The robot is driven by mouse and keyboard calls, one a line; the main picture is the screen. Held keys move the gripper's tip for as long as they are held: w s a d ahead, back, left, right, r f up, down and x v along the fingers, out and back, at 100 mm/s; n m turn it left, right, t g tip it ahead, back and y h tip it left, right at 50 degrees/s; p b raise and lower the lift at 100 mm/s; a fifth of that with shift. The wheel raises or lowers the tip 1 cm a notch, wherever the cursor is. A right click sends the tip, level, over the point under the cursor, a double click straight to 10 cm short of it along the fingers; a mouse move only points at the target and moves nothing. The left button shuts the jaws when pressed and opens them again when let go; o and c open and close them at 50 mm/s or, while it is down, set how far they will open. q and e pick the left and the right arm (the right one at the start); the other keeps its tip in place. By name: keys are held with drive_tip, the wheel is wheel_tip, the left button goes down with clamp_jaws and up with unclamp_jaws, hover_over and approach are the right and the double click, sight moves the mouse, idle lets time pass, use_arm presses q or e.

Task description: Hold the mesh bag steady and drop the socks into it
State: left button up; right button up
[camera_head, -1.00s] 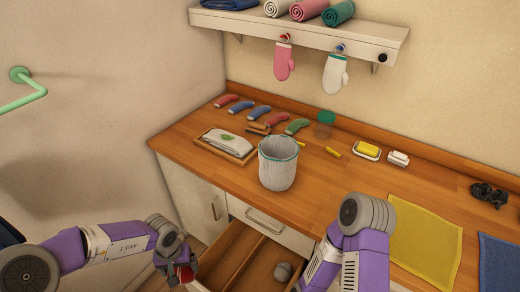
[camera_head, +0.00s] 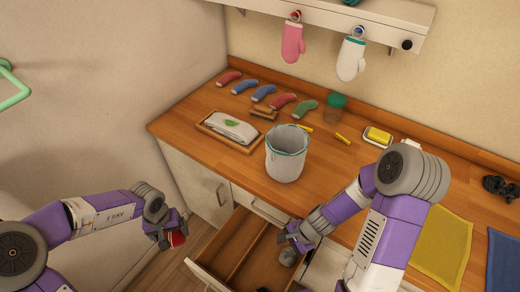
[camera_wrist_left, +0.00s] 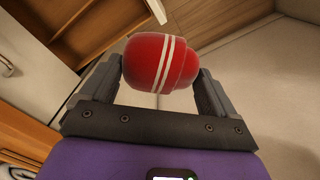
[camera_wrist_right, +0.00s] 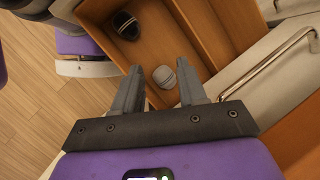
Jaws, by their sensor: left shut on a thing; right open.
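The mesh bag (camera_head: 286,168), white-grey with a teal rim, stands upright and open on the counter. My left gripper (camera_head: 172,240) is shut on a red rolled sock (camera_wrist_left: 160,64) with white stripes, left of the open drawer and well below the bag. My right gripper (camera_head: 292,238) is open and empty over the open drawer (camera_head: 225,262). A grey rolled sock (camera_wrist_right: 164,77) lies in the drawer just beyond its fingertips. A black rolled sock (camera_wrist_right: 126,25) lies further off in the drawer. Several flat socks, including a green one (camera_head: 305,110), lie along the counter's back.
A wooden tray (camera_head: 213,136) with a folded white cloth is left of the bag. Yellow (camera_head: 440,248) and blue cloths lie at the right front.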

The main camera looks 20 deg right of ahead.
use_arm(q)
wheel_tip(320, 180, up, 3)
drive_tip(key=p, duration=0.3)
drive_tip(key=shift+w+r, duration=0.1)
drive_tip(key=shift+r+p, duration=0.7)
drive_tip(key=shift+r, duration=0.05)
use_arm(e)
drive_tip(key=w+d+r+m+t+y, duration=0.1)
drive_tip(key=w+d+r+m+t, duration=0.3)
drive_tip(key=r, duration=0.6)
drive_tip(key=w+d+r+m+t, duration=0.1)
drive_tip(key=w+r+m+t, duration=0.2)
drive_tip(key=r+m, duration=0.5)
drive_tip(key=w+d+r+m+t+y, duration=0.1)
drive_tip(key=w+d+r+m+t, duration=0.25)
drive_tip(key=r, duration=0.75)
use_arm(q)
drive_tip(key=shift+f, duration=0.1)
wheel_tip(320, 180, down, 3)
drive_tip(key=b, duration=0.3)
use_arm(e)
approach(269, 148)
drive_tip(key=d+f+x, duration=0.1)
drive_tip(key=x, duration=0.3)
drive_tip(key=shift+w+a+f+n, duration=0.15)
drive_tip(key=shift+w+a+n, duration=0.1)
drive_tip(key=shift+w+a, duration=0.5)
drive_tip(key=shift+d, duration=0.1)
clamp_jaws()
